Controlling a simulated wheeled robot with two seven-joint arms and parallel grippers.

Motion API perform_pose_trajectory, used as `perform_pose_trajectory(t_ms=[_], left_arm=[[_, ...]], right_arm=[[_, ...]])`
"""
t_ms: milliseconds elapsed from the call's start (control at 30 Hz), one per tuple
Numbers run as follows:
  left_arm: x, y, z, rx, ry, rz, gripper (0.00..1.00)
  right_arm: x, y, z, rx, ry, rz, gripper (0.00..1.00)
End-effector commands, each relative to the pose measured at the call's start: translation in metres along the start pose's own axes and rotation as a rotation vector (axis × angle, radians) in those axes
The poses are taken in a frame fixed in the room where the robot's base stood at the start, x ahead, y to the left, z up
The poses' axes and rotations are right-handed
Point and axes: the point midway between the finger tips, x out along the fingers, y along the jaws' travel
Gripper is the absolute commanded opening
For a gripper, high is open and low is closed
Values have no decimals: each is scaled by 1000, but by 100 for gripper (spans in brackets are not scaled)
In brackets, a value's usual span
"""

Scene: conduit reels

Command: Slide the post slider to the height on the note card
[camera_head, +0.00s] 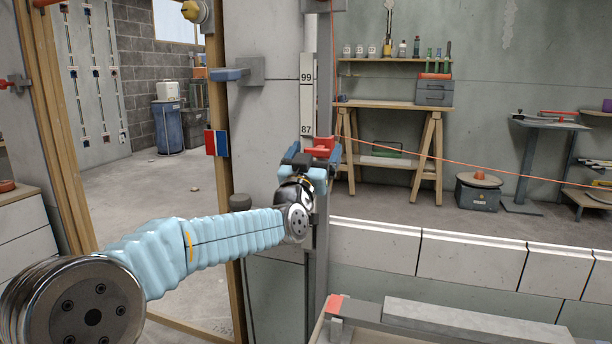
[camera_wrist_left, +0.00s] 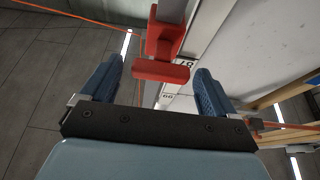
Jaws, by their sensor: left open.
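The red slider (camera_head: 320,148) sits on the upright grey post beside a white scale strip (camera_head: 307,100), just below the printed 87; 99 shows higher up. My left gripper (camera_head: 306,160) is at the slider, with its blue fingers open. In the left wrist view the slider's red crossbar (camera_wrist_left: 161,71) lies between the spread fingertips (camera_wrist_left: 159,68), with a gap on each side. Part of the scale (camera_wrist_left: 182,75) shows behind it, its digits upside down. I cannot make out a note card. My right gripper is out of view.
An orange line (camera_head: 440,171) runs from the post to the right. A wooden workbench (camera_head: 395,106) stands behind the post. A low ledge (camera_head: 470,256) and a grey bar (camera_head: 470,322) lie right of the post. A blue handle (camera_head: 229,75) juts out at upper left.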

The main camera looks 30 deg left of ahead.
Motion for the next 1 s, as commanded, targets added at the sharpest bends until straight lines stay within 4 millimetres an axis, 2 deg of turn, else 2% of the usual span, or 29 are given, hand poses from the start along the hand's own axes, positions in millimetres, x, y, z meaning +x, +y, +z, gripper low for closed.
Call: perform_pose_trajectory(t_ms=[33, 200, 400, 600, 1000], left_arm=[[-14, 0, 1, -1, 1, 0, 89], [-57, 0, 1, 0, 1, 0, 89], [-93, 0, 0, 1, 1, 1, 89], [-105, 0, 0, 1, 1, 0, 89], [-105, 0, 0, 1, 0, 0, 89]], right_arm=[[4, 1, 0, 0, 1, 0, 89], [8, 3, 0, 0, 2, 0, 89], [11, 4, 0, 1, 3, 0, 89], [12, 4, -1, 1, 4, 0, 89], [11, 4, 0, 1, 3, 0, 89]])
